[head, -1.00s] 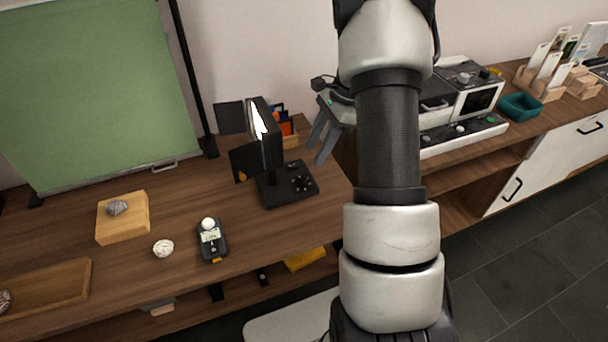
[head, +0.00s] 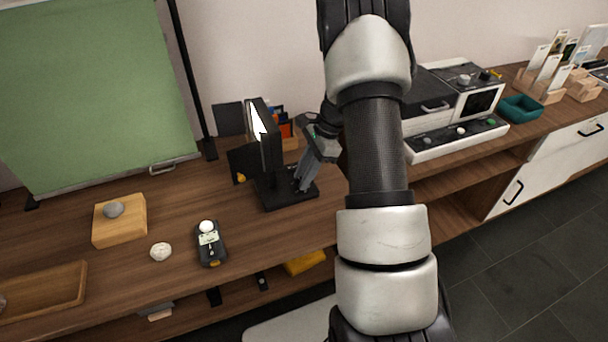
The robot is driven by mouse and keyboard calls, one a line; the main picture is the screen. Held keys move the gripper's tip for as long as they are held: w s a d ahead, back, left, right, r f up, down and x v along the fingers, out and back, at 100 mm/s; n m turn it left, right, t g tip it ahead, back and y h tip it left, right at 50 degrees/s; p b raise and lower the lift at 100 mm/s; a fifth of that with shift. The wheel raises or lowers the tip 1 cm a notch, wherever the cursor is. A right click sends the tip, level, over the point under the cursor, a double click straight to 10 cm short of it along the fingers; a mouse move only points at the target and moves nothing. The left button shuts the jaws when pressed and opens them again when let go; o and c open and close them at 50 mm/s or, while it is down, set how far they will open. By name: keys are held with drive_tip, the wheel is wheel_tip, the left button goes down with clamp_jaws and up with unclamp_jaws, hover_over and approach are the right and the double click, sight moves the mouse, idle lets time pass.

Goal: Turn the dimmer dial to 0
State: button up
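The black lamp with a lit white panel (head: 264,137) stands on the wooden table. Its dark control base (head: 275,197) lies below the panel, and my gripper covers the base's right part. The dimmer dial cannot be made out behind my gripper. My gripper (head: 300,186) points down at the base, with its fingertips at or just above the controls. The fingers are small and seen from the side, so I cannot tell whether they are open or shut or touch the dial.
A light meter (head: 210,245), a pale stone (head: 161,252) and a wooden block (head: 120,222) with a grey stone lie left of the lamp. A green screen (head: 95,95) stands behind. A white machine (head: 455,110) stands right of my arm.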

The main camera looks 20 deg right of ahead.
clamp_jaws()
drive_tip(key=n, duration=0.1)
drive_tip(key=n+g+p, duration=0.1)
drive_tip(key=n, duration=0.1)
drive_tip(key=shift+w+n, duration=0.2)
drive_tip(key=shift+n, duration=0.1)
drive_tip(key=shift+w+a+n+g+h+p, duration=0.1)
drive_tip(key=shift+n+g+h+p, duration=0.25)
drive_tip(key=shift+n, duration=0.65)
drive_tip(key=shift+w+n+g+h+p, duration=0.15)
drive_tip(key=shift+n+g, duration=0.4)
drive_tip(key=shift+n, duration=0.45)
drive_tip(key=shift+s, duration=0.1)
drive_tip(key=o, duration=0.6)
unclamp_jaws()
drive_tip(key=shift+c, duration=0.2)
